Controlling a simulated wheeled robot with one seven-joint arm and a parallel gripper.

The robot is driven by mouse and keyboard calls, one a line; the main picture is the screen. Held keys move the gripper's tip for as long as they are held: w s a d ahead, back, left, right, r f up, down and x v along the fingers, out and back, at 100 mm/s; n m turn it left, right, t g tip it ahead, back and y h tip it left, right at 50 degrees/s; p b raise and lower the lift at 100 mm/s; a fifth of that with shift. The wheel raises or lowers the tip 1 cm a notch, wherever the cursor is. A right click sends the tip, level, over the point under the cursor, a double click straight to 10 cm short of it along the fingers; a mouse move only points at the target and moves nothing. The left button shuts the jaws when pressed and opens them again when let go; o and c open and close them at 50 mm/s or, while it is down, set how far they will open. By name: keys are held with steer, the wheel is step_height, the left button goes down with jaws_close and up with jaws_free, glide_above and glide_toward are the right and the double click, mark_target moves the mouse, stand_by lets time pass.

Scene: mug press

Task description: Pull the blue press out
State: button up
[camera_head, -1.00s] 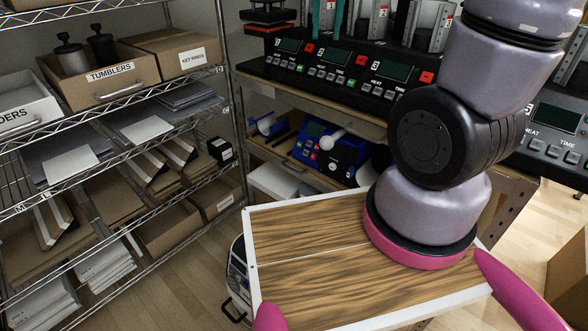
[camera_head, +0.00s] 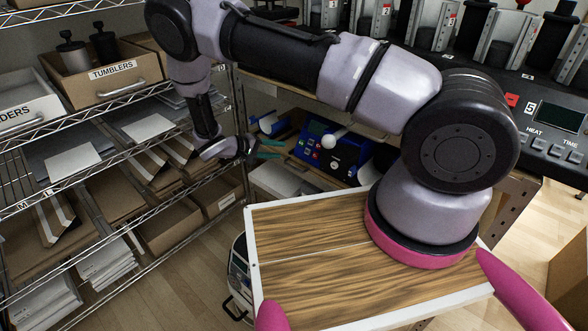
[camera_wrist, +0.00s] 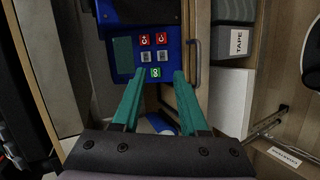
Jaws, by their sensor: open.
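The blue press (camera_head: 345,152) sits on a wooden shelf board under the black machines, with a white-knobbed lever, a dark screen and several coloured buttons. Its control panel (camera_wrist: 174,52) fills the upper middle of the wrist view. My gripper (camera_head: 270,148) is left of the press in the head view, at the shelf's front. In the wrist view my gripper (camera_wrist: 159,74) has its two teal fingers apart and empty, pointing at the panel's lower edge; contact cannot be told. A metal handle (camera_wrist: 196,63) shows beside the right finger, on the wooden board's edge.
A blue curved part (camera_head: 272,123) lies left of the press. A wire rack (camera_head: 110,140) with boxes and papers stands at left. A wood-topped surface with white edges (camera_head: 305,280) is in front. A box marked TAPE (camera_wrist: 236,45) is right of the handle.

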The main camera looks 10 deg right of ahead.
mark_target(294, 168)
step_height(294, 168, down, 11)
steer(key=s+a+n+t, duration=0.1)
steer(key=n+t, duration=0.3)
steer(key=t, duration=0.1)
steer(key=x, duration=1)
steer(key=shift+d, duration=0.4)
steer(key=shift+c, duration=0.3)
jaws_close()
